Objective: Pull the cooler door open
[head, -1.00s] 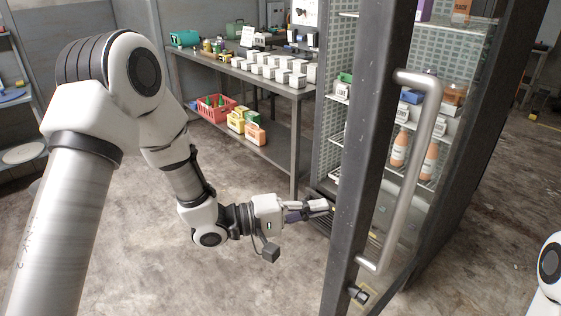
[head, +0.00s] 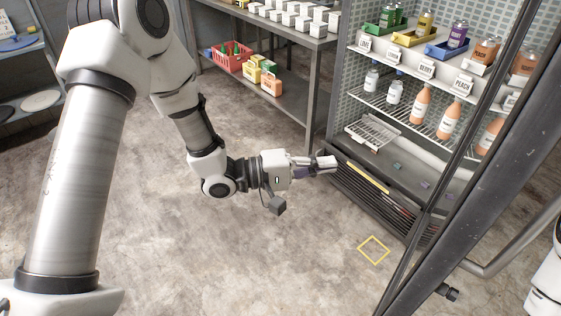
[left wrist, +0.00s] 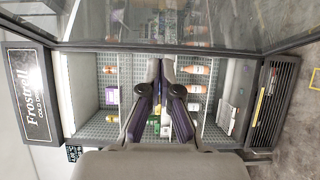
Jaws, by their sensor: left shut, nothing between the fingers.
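The cooler (head: 390,185) stands at the upper right of the head view with its front open. Bottles fill its shelves. Its dark-framed glass door (head: 490,205) is swung out toward the lower right, and the metal handle (head: 525,239) shows beyond the frame. My left gripper (head: 330,163) is shut and empty, just in front of the cooler's lower left side, apart from the handle. In the left wrist view the closed fingers (left wrist: 161,68) point at the open shelves, and the door glass (left wrist: 190,30) spans the top. My right gripper is out of view.
A metal table (head: 305,40) with white boxes stands left of the cooler. A red crate (head: 232,57) and several cartons sit on its lower shelf. A yellow square (head: 374,250) marks the floor before the cooler. The middle floor is clear.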

